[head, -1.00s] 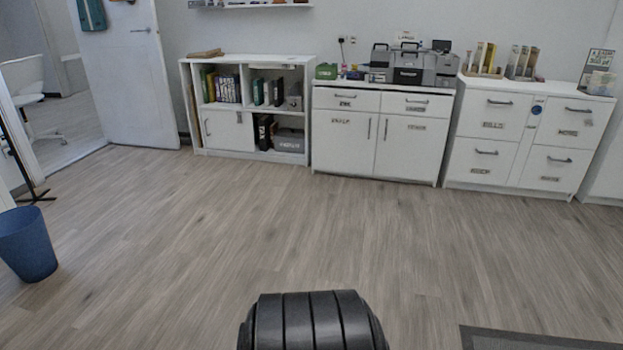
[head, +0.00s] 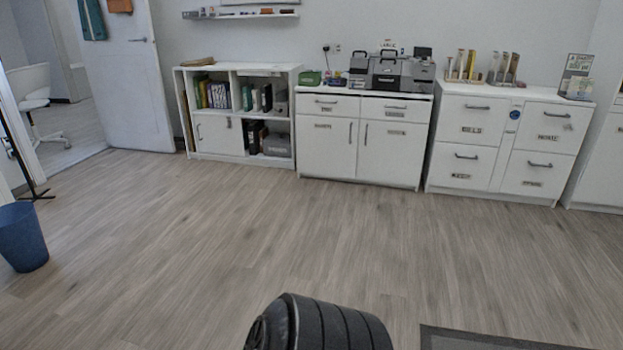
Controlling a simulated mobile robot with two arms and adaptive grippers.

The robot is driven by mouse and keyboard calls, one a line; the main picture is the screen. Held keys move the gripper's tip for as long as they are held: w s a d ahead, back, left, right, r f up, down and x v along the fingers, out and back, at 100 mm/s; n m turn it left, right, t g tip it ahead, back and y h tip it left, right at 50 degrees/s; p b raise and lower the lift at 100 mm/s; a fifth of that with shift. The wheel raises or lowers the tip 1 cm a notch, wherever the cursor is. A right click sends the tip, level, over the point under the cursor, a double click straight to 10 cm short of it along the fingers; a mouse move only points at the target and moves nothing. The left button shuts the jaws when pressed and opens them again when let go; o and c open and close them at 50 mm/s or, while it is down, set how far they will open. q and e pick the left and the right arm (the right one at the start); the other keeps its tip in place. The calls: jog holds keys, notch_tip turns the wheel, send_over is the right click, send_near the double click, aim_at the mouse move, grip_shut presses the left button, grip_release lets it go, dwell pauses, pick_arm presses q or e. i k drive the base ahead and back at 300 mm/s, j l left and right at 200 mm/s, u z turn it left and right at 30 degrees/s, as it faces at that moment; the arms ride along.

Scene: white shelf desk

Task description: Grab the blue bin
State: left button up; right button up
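The blue bin (head: 22,238) stands upright on the wooden floor at the left edge of the head view. Its left side is cut off by the picture edge. It is a plain, tapered, open-topped bin. Neither of my grippers shows in the view, and nothing is touching the bin that I can see. A black ribbed part at the bottom middle is my own body.
A black stand (head: 30,192) is on the floor behind the bin, near the open white door (head: 120,75). A white shelf unit (head: 183,70), a cabinet (head: 325,150) and drawers (head: 480,130) line the back wall. A dark mat (head: 480,342) lies bottom right. The middle floor is clear.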

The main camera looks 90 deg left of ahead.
aim_at(22, 244)
jog(key=i+l+u, duration=0.1)
jog(key=u, duration=1.65)
